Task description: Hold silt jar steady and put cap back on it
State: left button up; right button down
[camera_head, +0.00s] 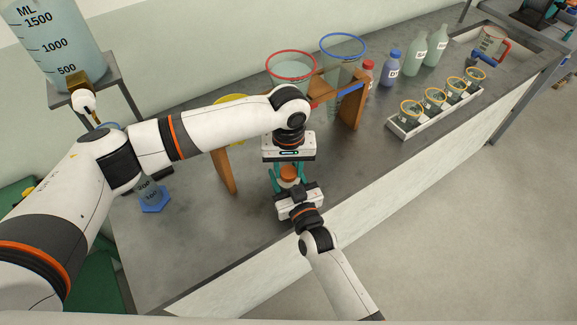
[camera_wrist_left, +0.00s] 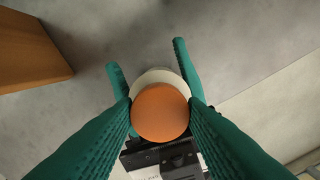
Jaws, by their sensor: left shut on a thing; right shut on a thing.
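The orange cap (camera_head: 288,172) is between the green fingers of my left gripper (camera_head: 289,174), which comes down from above and is shut on it. In the left wrist view the cap (camera_wrist_left: 160,112) is held by my left gripper (camera_wrist_left: 160,108). Directly below it is the pale silt jar (camera_wrist_left: 155,76), whose rim shows past the cap, a little off-centre. My right gripper (camera_wrist_left: 147,62) reaches in from the front, its green fingers on either side of the jar, shut on it. The cap hides most of the jar; whether they touch I cannot tell.
A wooden rack (camera_head: 350,105) stands close behind the grippers, with a red-rimmed cone (camera_head: 292,68) and a blue-rimmed cone (camera_head: 343,48). A white tray (camera_head: 438,118) of several cups is to the right. A cylinder's blue base (camera_head: 154,200) is at left. The front bench is clear.

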pick_arm(q)
jog(key=m, duration=0.8)
jog(key=shift+m, duration=0.3)
jog(key=m, duration=1.2)
jog(key=shift+m, duration=0.3)
jog(key=m, duration=0.8)
jog(key=shift+m, duration=0.3)
jog(key=m, duration=0.4)
jog(key=shift+m, duration=0.4)
jog(key=o, duration=1.1)
jog(key=shift+f, duration=0.1)
